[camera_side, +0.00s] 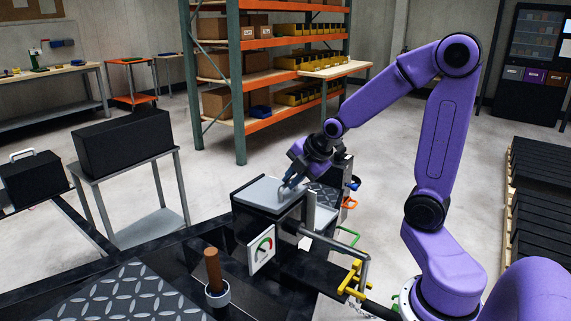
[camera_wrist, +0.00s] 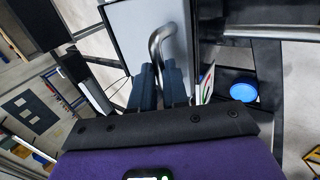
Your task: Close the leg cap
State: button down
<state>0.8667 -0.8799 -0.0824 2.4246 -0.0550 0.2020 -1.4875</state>
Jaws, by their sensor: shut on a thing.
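A box with a flat grey lid (camera_side: 268,193) stands near the middle of the side view, and the lid looks down flat on the dark box body (camera_side: 243,225). In the wrist view the pale grey lid (camera_wrist: 125,40) fills the upper middle. A curved metal handle (camera_wrist: 158,42) rises from it between my fingers. My gripper (camera_wrist: 160,85) is shut on this handle, with a dark blue finger on either side of it. In the side view my gripper (camera_side: 290,183) reaches down onto the lid's right part. The fingertips are small and partly hidden there.
A gauge sign (camera_side: 261,250) is on the box's front. Yellow fittings (camera_side: 354,280) and a grey pipe are at its right. A brown-handled post (camera_side: 213,272) stands in front. A black case (camera_side: 124,143) on a stand is at left. A blue round thing (camera_wrist: 243,90) shows in the wrist view.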

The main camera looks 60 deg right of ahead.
jog(key=shift+s+f, duration=0.45)
jog(key=shift+f, duration=0.4)
jog(key=c, duration=1.1)
grip_release()
jog(key=shift+r, duration=0.1)
jog(key=v, duration=1.7)
jog(key=shift+r, duration=0.2)
